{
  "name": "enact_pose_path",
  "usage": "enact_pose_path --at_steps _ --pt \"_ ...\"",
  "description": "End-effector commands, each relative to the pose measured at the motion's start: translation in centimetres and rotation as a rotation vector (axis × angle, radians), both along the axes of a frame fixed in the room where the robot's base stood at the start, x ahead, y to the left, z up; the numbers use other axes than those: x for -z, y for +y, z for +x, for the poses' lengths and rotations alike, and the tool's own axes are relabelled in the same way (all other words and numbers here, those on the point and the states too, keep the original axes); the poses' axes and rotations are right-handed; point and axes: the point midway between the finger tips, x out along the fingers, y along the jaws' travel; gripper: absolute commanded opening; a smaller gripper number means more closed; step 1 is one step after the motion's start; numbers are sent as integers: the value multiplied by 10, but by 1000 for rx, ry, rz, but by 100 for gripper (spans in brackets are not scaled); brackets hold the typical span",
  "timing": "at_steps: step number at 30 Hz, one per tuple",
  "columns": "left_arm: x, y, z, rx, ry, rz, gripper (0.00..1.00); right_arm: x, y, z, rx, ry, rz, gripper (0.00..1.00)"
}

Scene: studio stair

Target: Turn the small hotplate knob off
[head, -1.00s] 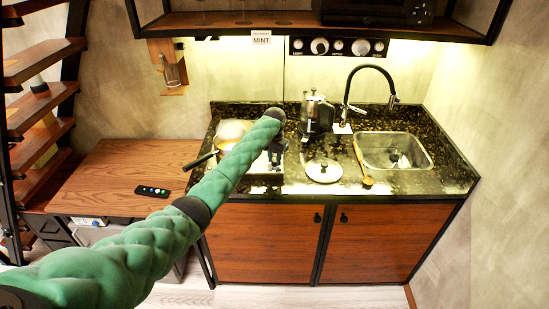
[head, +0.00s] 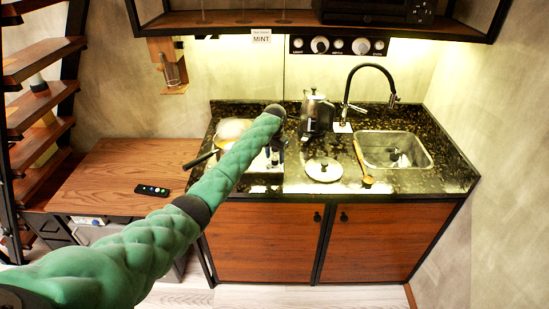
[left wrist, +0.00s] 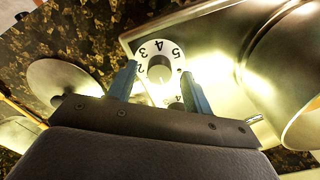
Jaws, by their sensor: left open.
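The small hotplate knob (left wrist: 160,72) shows in the left wrist view at the centre of a white dial with black numbers, on a pale metal panel. My left gripper (left wrist: 160,69) is open, with one blue finger on each side of the knob; I cannot tell whether they touch it. In the head view my left gripper (head: 276,152) is over the hotplate (head: 262,187) on the counter, and my green arm hides part of the hotplate and the knob. My right gripper is not in view.
A pan (head: 231,129) stands on the hotplate, its handle pointing left. A metal pot (head: 316,113) stands behind, a round lid (head: 324,170) lies to the right, and a wooden spoon (head: 364,170) lies by the sink (head: 410,141). A black remote (head: 152,190) is on the wooden top.

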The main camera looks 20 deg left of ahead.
Motion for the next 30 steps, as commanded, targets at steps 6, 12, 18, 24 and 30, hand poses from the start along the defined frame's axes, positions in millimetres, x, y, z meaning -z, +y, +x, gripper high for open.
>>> enact_pose_path --at_steps 6,12,18,24,30 --pt "-29 0 2 1 -6 -1 50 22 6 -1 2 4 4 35" --pt "-57 0 1 0 -4 0 50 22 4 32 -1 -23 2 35" --pt "-69 1 1 0 -2 0 50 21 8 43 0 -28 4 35" --pt "-71 1 1 -1 -2 0 50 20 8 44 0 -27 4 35" --pt "-71 1 1 -1 -2 0 50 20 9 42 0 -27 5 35"
